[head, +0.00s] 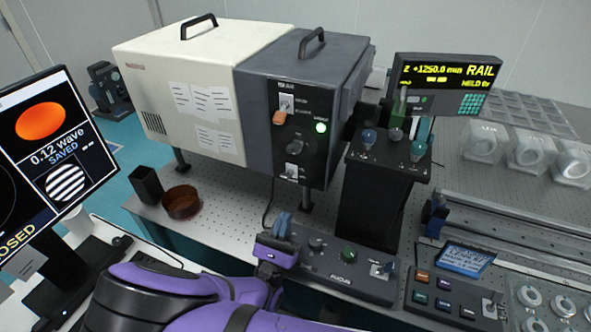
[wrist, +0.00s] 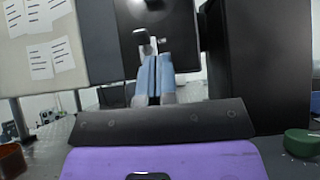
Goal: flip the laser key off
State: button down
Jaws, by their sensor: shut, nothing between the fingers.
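The laser unit has a dark front panel (head: 308,125) on the grey end of a large cream and grey box. Which control is the laser key I cannot read for certain. My gripper (head: 282,218) is below and in front of this panel, with its blue fingers together and empty. Contact cannot be told.
A control box (head: 343,265) with knobs lies beneath and right of my gripper. A black pedestal (head: 372,205) with small knobs stands right of the panel. A brown round dish (head: 181,202) and black cup (head: 146,185) sit left. A monitor (head: 40,165) stands at far left.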

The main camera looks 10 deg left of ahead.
aim_at(300, 151)
jog(key=shift+s+r+x, duration=0.3)
jog(key=shift+x, duration=1.85)
jog(key=shift+s+r+x, duration=0.35)
jog(key=shift+x, duration=1.8)
jog(key=shift+s+r+x, duration=0.3)
jog(key=shift+x, duration=1.85)
jog(key=shift+a+n+y, duration=0.1)
jog(key=shift+n+y, duration=0.4)
